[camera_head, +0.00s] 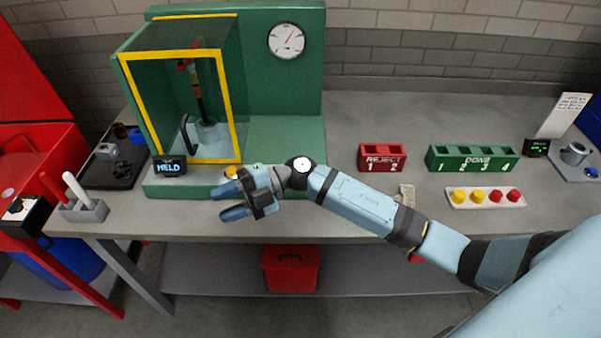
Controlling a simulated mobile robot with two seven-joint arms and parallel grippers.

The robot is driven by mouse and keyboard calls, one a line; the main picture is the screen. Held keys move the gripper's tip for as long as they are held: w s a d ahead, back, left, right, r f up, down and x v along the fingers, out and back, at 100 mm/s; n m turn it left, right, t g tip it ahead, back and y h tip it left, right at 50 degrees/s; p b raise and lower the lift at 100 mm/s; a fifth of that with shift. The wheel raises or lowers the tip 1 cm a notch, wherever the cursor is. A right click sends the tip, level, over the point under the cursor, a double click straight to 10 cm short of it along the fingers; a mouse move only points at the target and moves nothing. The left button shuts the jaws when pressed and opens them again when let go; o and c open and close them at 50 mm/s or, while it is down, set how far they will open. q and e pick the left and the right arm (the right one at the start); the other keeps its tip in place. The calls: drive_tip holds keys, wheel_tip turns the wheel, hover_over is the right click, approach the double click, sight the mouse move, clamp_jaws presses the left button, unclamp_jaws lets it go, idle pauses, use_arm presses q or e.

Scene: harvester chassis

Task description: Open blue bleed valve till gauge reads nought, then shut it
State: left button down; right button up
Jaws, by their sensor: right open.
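The gauge (286,40) is a round white dial on the upper right of the green machine (285,95). Its red needle appears to point up and to the right, off the vertical; its figures are too small to read. I cannot make out a blue bleed valve; my right gripper and wrist hide part of the machine's front base. My right gripper (226,201) is open and empty in front of that base, fingers pointing left. A yellow knob (232,173) shows just above its fingers. My left gripper is out of view.
A yellow-framed clear guard (234,110) encloses the machine's left side. A small display (169,167) reads HELD. A red REJECT rack (382,157), a green DONE rack (471,158) and a tray of yellow and red pieces (451,199) stand right. Bench between machine and racks is clear.

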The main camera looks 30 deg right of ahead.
drive_tip(key=w+d+r+h+b, duration=0.1)
drive_tip(key=w+d+h, duration=0.3)
drive_tip(key=d+h, duration=0.3)
drive_tip(key=w+d+h+b, duration=0.2)
drive_tip(key=w+d+h, duration=0.25)
drive_tip(key=d, duration=0.45)
drive_tip(key=w+d+r+h+b, duration=0.1)
drive_tip(key=w+d+h, duration=0.2)
drive_tip(key=d+h, duration=0.35)
drive_tip(key=shift+m+g, duration=0.3)
drive_tip(key=f, duration=0.4)
drive_tip(key=f+p, duration=0.1)
drive_tip(key=f, duration=0.8)
drive_tip(key=shift+d+f+p, duration=0.2)
drive_tip(key=shift+d+p, duration=0.1)
drive_tip(key=shift+p, duration=0.05)
clamp_jaws()
